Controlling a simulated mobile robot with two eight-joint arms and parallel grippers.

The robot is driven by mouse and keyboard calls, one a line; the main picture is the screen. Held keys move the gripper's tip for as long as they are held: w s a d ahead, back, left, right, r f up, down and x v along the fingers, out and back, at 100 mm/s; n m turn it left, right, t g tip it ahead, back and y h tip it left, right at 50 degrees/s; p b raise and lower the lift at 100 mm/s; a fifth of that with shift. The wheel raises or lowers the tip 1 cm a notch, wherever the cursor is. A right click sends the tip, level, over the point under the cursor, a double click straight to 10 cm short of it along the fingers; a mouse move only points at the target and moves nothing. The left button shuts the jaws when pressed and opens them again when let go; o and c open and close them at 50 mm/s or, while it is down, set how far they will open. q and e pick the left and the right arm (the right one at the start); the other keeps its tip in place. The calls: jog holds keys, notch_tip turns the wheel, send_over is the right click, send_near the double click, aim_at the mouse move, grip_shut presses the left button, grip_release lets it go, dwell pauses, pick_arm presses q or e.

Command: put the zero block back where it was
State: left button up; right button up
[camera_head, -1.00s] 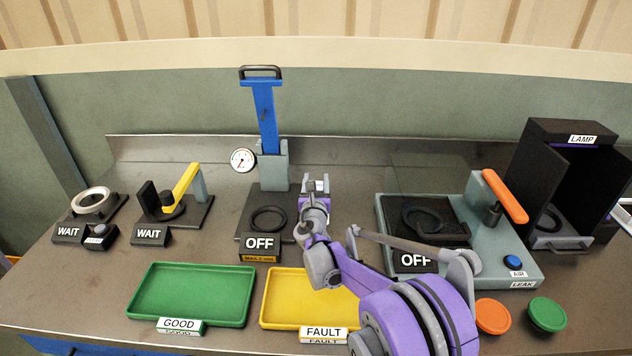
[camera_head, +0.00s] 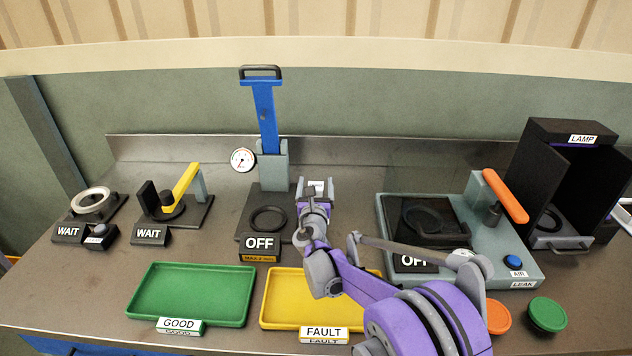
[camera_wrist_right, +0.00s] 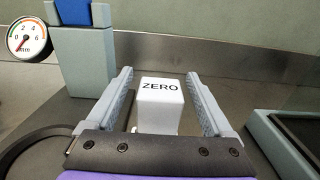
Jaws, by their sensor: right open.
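The white zero block (camera_wrist_right: 160,106), marked ZERO, stands upright between the fingers of my right gripper (camera_wrist_right: 160,92) in the right wrist view. The fingers are open, with a gap visible on both sides of the block. In the head view my right gripper (camera_head: 315,190) is at the middle of the bench, just right of the blue-handled press (camera_head: 266,115), and the block shows as a small white patch between its fingers. The block's lower end is hidden by my gripper's body. My left gripper is not in view.
The dial gauge (camera_head: 243,160) is beside the press, with an OFF sign (camera_head: 260,242) in front. The leak fixture (camera_head: 510,262) stands to the right. Green (camera_head: 190,290) and yellow (camera_head: 285,300) trays lie in front. Bare bench lies behind my right gripper.

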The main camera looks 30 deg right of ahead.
jog(key=v, duration=1)
jog(key=shift+b, duration=0.3)
